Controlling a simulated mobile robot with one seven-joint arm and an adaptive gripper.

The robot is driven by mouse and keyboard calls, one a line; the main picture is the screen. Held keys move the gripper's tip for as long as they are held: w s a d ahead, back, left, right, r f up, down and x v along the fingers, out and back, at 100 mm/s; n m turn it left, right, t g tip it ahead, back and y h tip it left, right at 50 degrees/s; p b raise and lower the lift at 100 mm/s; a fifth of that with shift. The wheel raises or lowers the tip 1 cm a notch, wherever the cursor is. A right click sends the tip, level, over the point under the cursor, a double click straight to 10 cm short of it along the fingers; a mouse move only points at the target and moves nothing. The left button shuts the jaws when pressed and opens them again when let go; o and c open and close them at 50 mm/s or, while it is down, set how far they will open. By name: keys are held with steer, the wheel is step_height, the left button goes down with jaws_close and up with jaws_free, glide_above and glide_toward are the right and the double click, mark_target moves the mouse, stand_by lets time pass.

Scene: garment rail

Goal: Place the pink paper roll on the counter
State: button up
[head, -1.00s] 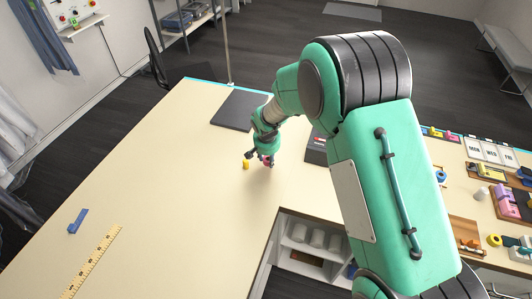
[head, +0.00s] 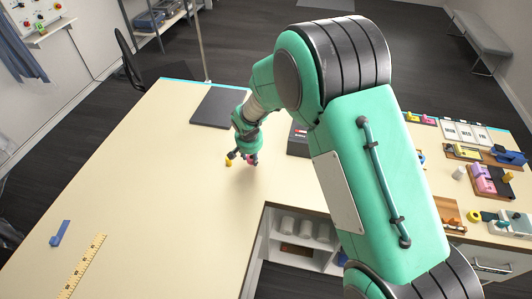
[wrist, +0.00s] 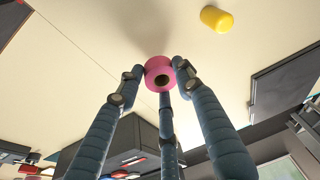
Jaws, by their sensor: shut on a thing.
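The pink paper roll (wrist: 158,74) is in the wrist view, a short ring with a dark hole. My gripper (wrist: 162,82) is shut on it, with fingers around it from several sides. In the head view, my gripper (head: 243,158) points down at the large cream counter (head: 150,190), and a bit of the pink roll (head: 252,160) shows at its fingertips. The roll is low over the counter or on it; I cannot tell if it touches. The fingers hide part of it.
A small yellow cylinder (head: 228,162) stands just left of my gripper and also shows in the wrist view (wrist: 216,19). A dark mat (head: 217,107) lies behind. A blue piece (head: 60,233) and a yellow ruler (head: 83,265) lie front left. The counter's left middle is clear.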

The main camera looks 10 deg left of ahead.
steer(key=shift+r, duration=0.1)
